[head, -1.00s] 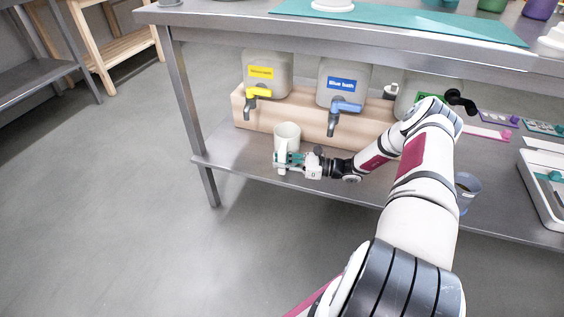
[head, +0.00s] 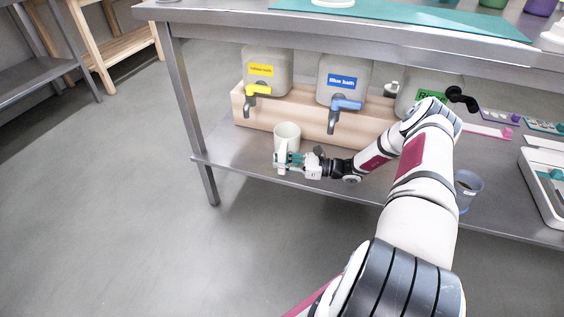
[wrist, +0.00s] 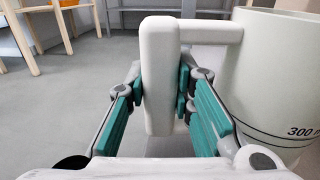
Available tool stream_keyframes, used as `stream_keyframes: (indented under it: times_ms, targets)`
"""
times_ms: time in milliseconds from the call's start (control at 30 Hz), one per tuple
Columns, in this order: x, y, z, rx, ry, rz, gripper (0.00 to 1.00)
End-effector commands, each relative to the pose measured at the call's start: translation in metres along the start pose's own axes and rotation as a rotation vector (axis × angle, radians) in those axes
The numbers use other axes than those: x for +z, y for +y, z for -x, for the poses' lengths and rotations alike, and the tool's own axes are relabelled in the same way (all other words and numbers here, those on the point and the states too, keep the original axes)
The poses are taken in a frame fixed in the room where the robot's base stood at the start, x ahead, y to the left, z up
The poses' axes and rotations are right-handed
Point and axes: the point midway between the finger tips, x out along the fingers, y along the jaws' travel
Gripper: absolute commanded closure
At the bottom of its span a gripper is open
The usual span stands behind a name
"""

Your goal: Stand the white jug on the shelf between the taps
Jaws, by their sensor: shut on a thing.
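The white jug (head: 287,135) is upright at the lower shelf (head: 235,150), between the yellow tap (head: 256,90) and the blue tap (head: 346,105) and in front of the wooden stand. My gripper (head: 288,160) is shut on the jug's handle, with the jug body just behind the fingers. In the wrist view the teal finger pads (wrist: 160,95) close on both sides of the handle (wrist: 160,70), and the jug body (wrist: 270,85) with its "300" mark is at the right. Whether the jug's base touches the shelf cannot be told.
The wooden stand (head: 290,120) carries several labelled containers, including a yellow-labelled one (head: 262,69) and the "Blue bath" (head: 342,80). A blue-grey cup (head: 468,188) and a white tray (head: 545,185) are to the right. The worktop (head: 420,45) overhangs the shelf.

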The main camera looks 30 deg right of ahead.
Motion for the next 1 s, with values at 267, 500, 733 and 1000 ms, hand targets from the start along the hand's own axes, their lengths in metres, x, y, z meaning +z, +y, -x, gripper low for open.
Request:
stream_keyframes:
  times_ms: [267, 500, 733, 1000]
  targets:
    - [0.0001, -0.0001, -0.0001, 0.000, -0.001, 0.001, 0.69]
    - [0.0000, -0.0001, -0.0001, 0.000, 0.000, 0.000, 0.55]
    - [-0.0005, 0.0001, 0.0000, 0.000, 0.000, 0.000, 0.55]
    - [-0.0004, -0.0001, 0.0014, 0.000, 0.000, 0.000, 0.55]
